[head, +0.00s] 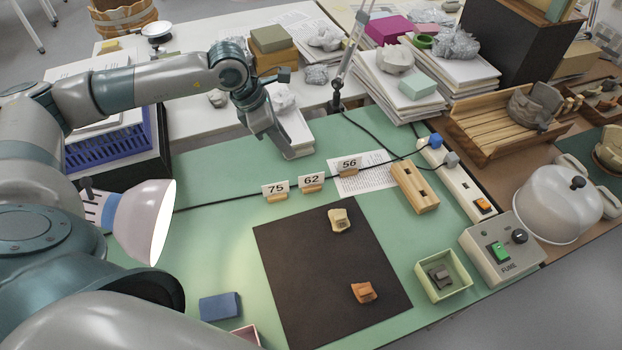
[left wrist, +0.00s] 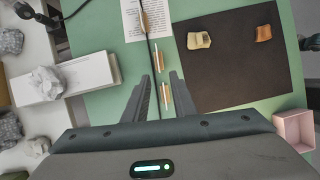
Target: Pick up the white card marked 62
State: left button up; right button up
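The white card marked 62 (head: 311,180) stands upright in a small wooden holder on the green mat, between the card marked 75 (head: 275,188) and the card marked 56 (head: 348,164). My left gripper (head: 288,152) is above the mat, up and left of card 62 in the head view. In the left wrist view its fingers (left wrist: 161,76) are apart with nothing held. There, card 62 (left wrist: 156,54) shows edge-on just beyond the fingertips. Card 75 (left wrist: 165,96) appears between the fingers in the picture, below them. My right gripper is not in view.
A black cable (head: 225,203) runs behind the cards and a printed sheet (head: 372,182) lies near card 56. A dark mat (head: 295,255) with two sherds is in front. A lamp (head: 140,220) stands left. A wooden block (head: 414,187) lies right.

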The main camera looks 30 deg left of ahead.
pick_arm(q)
jog(key=p, duration=0.5)
send_near(311, 182)
jog(key=shift+w+d+f, duration=0.4)
jog(key=shift+d+f, duration=0.3)
jog(key=shift+w+d+f, duration=0.1)
jog(key=shift+f, duration=0.3)
